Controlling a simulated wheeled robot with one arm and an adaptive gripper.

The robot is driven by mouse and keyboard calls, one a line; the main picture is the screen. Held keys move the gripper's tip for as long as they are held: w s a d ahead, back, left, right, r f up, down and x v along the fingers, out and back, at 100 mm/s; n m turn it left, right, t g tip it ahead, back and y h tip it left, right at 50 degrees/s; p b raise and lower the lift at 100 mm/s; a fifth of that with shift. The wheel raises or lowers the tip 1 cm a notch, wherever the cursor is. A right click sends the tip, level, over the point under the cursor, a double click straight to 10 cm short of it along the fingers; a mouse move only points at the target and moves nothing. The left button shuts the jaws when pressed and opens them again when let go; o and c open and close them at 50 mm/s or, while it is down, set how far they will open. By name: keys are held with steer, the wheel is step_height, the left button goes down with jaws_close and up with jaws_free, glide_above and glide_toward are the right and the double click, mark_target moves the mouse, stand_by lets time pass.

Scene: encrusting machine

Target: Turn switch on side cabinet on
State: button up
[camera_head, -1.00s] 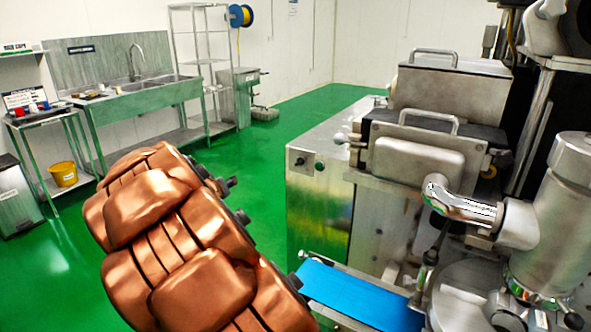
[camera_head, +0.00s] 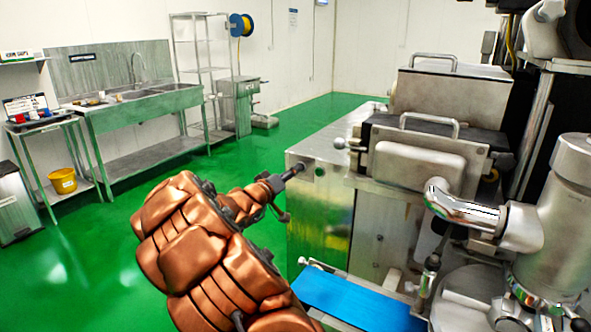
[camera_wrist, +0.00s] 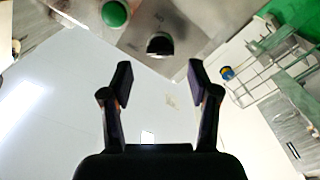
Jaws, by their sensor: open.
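The side cabinet (camera_head: 318,225) is a metal box left of the machine. Its switch, a black knob (camera_wrist: 159,44), shows in the wrist view on a grey metal panel, beside a green round button (camera_wrist: 114,13). The green button (camera_head: 320,171) also shows in the head view. My gripper (camera_wrist: 160,75) is open and empty, its two dark fingers spread with the knob ahead of the gap between them. In the head view my gripper (camera_head: 291,174) points at the cabinet's upper front and hides the knob. Whether the fingertips touch the panel cannot be told.
A blue conveyor belt (camera_head: 350,298) lies below and right of my arm. The machine's metal housing (camera_head: 415,168) and a chrome pipe (camera_head: 462,207) stand to the right. A sink bench (camera_head: 140,108) and a yellow bucket (camera_head: 63,181) are at left. Green floor between is clear.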

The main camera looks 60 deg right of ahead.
steer(key=shift+w+d, duration=0.1)
steer(key=shift+d, duration=1.9)
jaws_close()
